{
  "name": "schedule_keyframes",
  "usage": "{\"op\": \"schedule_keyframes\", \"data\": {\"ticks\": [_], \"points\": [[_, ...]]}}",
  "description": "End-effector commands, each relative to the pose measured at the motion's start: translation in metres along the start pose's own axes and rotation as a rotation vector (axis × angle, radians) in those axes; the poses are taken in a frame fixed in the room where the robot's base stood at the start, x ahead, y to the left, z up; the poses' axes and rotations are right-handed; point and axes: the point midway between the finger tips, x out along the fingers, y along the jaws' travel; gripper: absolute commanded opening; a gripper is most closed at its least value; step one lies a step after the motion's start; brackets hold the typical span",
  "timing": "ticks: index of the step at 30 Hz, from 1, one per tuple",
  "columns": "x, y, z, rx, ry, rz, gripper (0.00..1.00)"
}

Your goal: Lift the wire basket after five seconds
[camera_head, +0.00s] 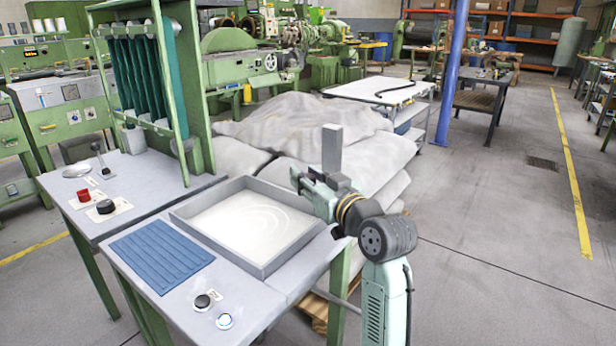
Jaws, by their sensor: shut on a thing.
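I cannot make out a wire basket in the head camera view. A grey rectangular tray (190,229) stands on the table and holds a pale, glossy filling with faint curved ripples. My gripper (301,181) is at the tray's right rim, pointing left. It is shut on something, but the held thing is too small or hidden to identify.
A blue ribbed mat (162,253) lies in front of the tray, with a black knob (202,301) and a blue-ringed button (225,321) nearby. Grey covered sacks (300,125) lie behind. A green rack (182,90) stands at left. The floor on the right is open.

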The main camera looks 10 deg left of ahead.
Motion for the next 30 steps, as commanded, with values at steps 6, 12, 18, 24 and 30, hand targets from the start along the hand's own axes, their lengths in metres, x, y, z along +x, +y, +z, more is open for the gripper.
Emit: {"op": "schedule_keyframes", "data": {"ticks": [6,12,18,24,30], "points": [[0.0,0.001,-0.026,-0.003,0.002,0.002,0.0],[0.0,0.001,-0.081,-0.004,0.005,0.002,0.0],[0.0,0.001,-0.108,-0.003,0.004,0.002,0.0],[-0.001,0.001,-0.111,-0.002,0.008,0.004,0.0],[-0.001,0.002,-0.112,-0.004,0.01,0.005,0.3]]}}
